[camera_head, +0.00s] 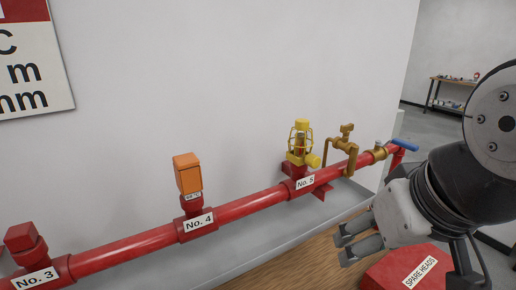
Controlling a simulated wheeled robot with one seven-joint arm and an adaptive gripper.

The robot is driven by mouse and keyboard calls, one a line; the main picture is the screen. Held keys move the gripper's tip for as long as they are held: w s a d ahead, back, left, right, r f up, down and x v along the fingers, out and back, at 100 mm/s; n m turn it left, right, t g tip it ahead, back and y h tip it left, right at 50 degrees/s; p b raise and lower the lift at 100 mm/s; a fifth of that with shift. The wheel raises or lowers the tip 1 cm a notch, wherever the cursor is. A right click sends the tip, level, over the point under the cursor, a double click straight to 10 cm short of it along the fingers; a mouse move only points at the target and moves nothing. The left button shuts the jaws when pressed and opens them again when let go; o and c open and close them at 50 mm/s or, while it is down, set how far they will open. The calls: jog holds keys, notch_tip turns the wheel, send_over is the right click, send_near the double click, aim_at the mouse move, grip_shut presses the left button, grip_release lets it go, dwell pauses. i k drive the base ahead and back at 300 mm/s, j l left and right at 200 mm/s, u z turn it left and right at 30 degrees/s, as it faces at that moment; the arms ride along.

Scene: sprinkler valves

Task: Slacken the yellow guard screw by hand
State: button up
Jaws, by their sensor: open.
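The yellow guard screw (314,160) sticks out low on the right side of a yellow cage guard (300,140). The guard stands upright over a fitting on the red pipe, above the label No. 5 (305,183). The cage bars partly hide what is inside. My gripper (343,246) is open and empty, to the right of and below the screw in the picture. It is apart from the screw and the pipe, with its fingers pointing left.
The red pipe (130,243) runs along the wall above a grey ledge. An orange box (187,173) stands at No. 4. Brass valve parts (347,145) and a blue lever (404,145) are right of the guard. A red SPARE HEADS box (385,277) lies below my gripper.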

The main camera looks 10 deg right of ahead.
aim_at(314, 161)
jog(key=k+l+z, duration=0.25)
jog(key=z, duration=0.15)
jog(key=k+l+z, duration=0.2)
jog(key=l+z, duration=0.25)
jog(key=k+j, duration=0.05)
jog(key=j, duration=0.05)
